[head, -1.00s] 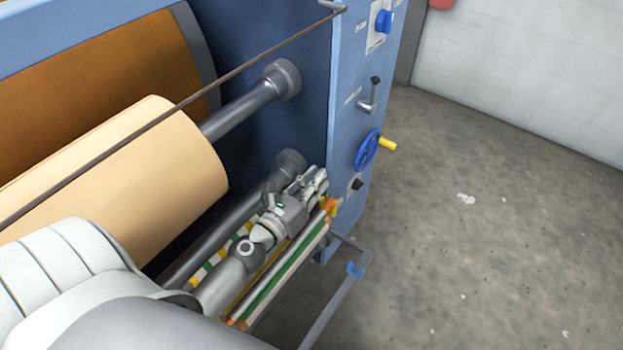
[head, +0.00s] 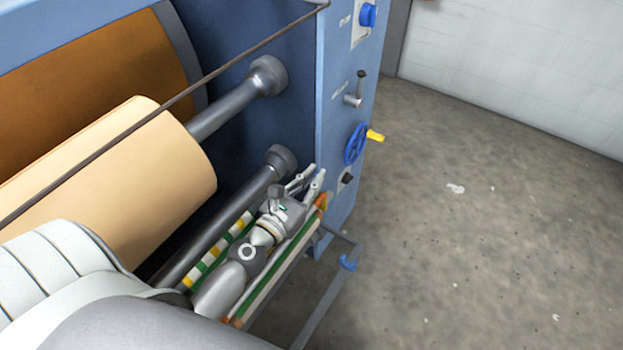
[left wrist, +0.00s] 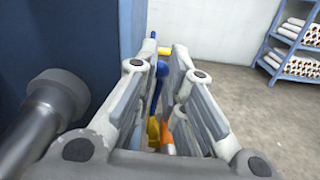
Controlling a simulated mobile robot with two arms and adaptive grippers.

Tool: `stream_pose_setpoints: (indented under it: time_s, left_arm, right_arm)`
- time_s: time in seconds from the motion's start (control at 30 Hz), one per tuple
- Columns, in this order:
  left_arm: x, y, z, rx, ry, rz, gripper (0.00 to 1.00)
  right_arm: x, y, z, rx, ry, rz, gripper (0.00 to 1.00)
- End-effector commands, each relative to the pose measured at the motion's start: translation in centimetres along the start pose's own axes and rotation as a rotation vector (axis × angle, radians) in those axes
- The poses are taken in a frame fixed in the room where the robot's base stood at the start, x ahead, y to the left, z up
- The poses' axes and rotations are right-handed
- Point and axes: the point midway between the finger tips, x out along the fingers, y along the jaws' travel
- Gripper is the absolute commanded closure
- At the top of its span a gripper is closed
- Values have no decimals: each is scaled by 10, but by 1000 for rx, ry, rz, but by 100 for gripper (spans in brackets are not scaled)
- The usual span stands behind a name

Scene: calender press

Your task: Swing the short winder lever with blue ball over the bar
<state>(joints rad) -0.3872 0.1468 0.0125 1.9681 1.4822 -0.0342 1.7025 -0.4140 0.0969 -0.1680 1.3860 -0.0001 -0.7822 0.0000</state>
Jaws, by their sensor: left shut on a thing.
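My left gripper (head: 313,178) is low by the inner face of the blue side panel, beside the striped rods. In the left wrist view its fingers (left wrist: 160,80) frame a narrow gap with yellow and orange parts (left wrist: 156,132) in it. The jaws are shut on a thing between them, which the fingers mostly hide. I cannot make out the short lever or its blue ball clearly. The blue shape (left wrist: 160,80) beyond the fingertips looks like the handwheel edge-on. My right gripper is not in view.
The blue handwheel (head: 355,145) with yellow handle, a grey lever with black knob (head: 355,97) and a blue knob (head: 368,15) sit on the panel (head: 345,60). A grey roller shaft (head: 230,205) runs close beside my left arm. Floor (head: 480,220) at right is clear.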

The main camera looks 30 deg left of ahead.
Motion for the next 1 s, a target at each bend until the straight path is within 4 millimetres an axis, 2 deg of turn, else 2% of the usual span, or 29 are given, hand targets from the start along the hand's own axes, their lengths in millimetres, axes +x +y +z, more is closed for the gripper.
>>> stream_pose_setpoints:
  time_s: [0.1,0.13,0.3,0.37,0.77,1.0]
  left_arm:
    - [0,0,0,0,1,0,100]
    - [0,0,0,-1,1,0,87]
    - [0,0,0,-1,1,0,65]
    - [0,0,0,-1,1,0,59]
    - [0,3,0,-38,0,1,59]
    - [0,17,-4,-282,1,0,59]
  right_arm:
    - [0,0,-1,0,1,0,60]
    - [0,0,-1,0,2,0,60]
    - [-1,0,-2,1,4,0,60]
    - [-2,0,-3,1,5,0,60]
    - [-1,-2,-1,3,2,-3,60]
    - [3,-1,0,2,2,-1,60]
